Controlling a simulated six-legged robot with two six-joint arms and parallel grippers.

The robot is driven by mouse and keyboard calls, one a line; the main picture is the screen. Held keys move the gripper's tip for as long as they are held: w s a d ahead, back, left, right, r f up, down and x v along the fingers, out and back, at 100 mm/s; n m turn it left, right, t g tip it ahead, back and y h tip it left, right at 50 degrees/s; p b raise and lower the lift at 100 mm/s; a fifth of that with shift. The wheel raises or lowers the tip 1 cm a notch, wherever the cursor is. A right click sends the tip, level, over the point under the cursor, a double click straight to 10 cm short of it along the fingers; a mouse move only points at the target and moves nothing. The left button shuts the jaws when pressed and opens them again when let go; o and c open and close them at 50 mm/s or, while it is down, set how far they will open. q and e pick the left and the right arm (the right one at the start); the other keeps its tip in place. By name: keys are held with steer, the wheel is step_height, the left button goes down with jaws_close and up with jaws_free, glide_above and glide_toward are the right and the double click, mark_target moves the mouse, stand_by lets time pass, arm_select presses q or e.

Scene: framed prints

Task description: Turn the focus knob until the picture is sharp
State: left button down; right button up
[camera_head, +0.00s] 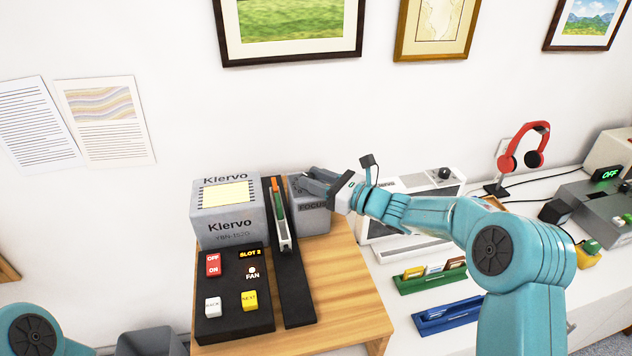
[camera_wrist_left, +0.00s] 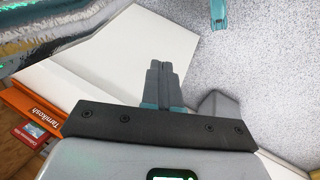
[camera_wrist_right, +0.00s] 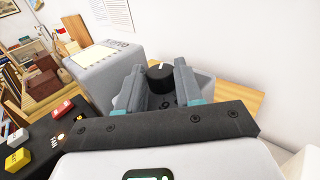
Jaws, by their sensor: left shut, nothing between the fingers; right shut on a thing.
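The grey Kiervo slide machine (camera_head: 226,222) stands on the wooden table, with a pale yellow panel on its upper front. A grey block marked FOCUS (camera_head: 313,218) sits to its right. My right gripper (camera_head: 318,183) is over the top of this block. In the right wrist view, the black focus knob (camera_wrist_right: 159,76) with a white mark is between its fingers, which are shut on it. My left gripper (camera_wrist_left: 163,80) shows in its wrist view, shut and empty, away from the machine. No projected picture can be made out.
A black control panel (camera_head: 235,325) with red, white and yellow buttons stands in front of the machine. A black slide track (camera_head: 296,308) runs beside it. Green (camera_head: 407,285) and blue (camera_head: 430,323) slide trays lie on the white table at right. Red headphones (camera_head: 520,150) hang behind.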

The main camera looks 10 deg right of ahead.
steer(key=shift+s+a+f+m+t+h+b, duration=0.2)
steer(key=shift+m+t+h+b, duration=0.95)
steer(key=shift+b, duration=4.4)
steer(key=shift+a+f+m+t+h+b, duration=0.1)
steer(key=shift+a+m+t+h+b, duration=0.3)
steer(key=shift+m+h+b, duration=3.25)
steer(key=shift+s+a+f+n+t+h+b, duration=0.15)
steer(key=shift+n+t+h+b, duration=0.55)
steer(key=shift+b, duration=6.7)
steer(key=shift+w+a+r+t+h+b, duration=0.1)
steer(key=shift+r+t+h+b, duration=0.15)
steer(key=shift+h+b, duration=0.25)
steer(key=shift+m+h, duration=0.6)
steer(key=shift+h, duration=0.2)
steer(key=o, duration=1)
steer(key=shift+r, duration=0.1)
steer(key=shift+o, duration=0.2)
steer(key=shift+b, duration=0.3)
